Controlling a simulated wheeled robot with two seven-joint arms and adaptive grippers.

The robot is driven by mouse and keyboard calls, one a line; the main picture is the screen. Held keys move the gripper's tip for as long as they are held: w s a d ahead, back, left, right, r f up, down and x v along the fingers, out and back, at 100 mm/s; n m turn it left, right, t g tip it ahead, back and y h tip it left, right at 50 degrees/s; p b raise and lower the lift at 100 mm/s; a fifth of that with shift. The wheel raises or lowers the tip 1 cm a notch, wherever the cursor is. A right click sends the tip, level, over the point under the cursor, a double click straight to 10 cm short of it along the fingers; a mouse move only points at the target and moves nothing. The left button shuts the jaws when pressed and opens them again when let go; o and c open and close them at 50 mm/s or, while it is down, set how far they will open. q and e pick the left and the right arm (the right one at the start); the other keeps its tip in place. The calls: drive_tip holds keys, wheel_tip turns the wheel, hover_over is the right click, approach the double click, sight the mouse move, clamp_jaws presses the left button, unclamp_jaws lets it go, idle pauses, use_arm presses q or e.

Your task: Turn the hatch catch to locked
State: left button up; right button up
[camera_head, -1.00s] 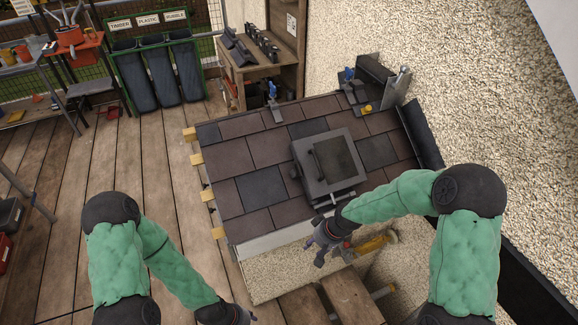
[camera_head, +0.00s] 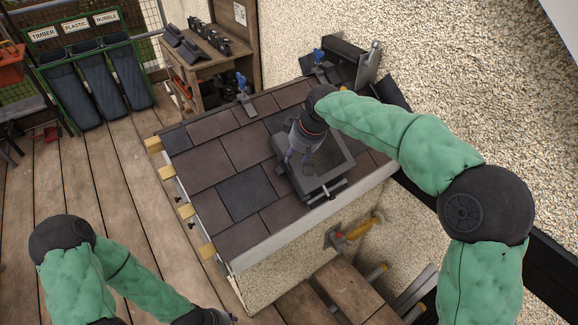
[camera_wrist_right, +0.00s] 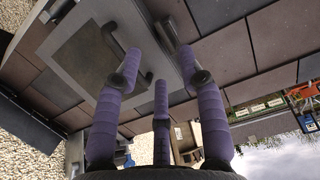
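The square dark-grey hatch (camera_head: 340,155) lies closed on the tiled roof, with a bar along its front edge. In the right wrist view its lid (camera_wrist_right: 85,55) carries a dark handle (camera_wrist_right: 112,40). A dark elongated lever at the hatch's edge, apparently the catch (camera_wrist_right: 168,42), lies just beyond my right fingers. My right gripper (camera_head: 296,165) points down over the hatch's left side and hides much of it in the head view. Its purple fingers (camera_wrist_right: 160,75) are spread and hold nothing. I cannot tell whether one touches the lever. My left gripper (camera_head: 222,318) is barely visible at the bottom edge.
Brown and dark tiles (camera_head: 215,165) surround the hatch. A yellow-handled tool (camera_head: 358,230) hangs below the eave. The pebbled wall (camera_head: 450,90) limits the right side; open decking (camera_head: 110,185) lies left.

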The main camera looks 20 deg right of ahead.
sight(285, 165)
drive_tip(key=b+x, duration=0.2)
drive_tip(key=x, duration=0.5)
drive_tip(key=shift+w+f, duration=0.1)
drive_tip(key=shift+f, duration=0.3)
clamp_jaws()
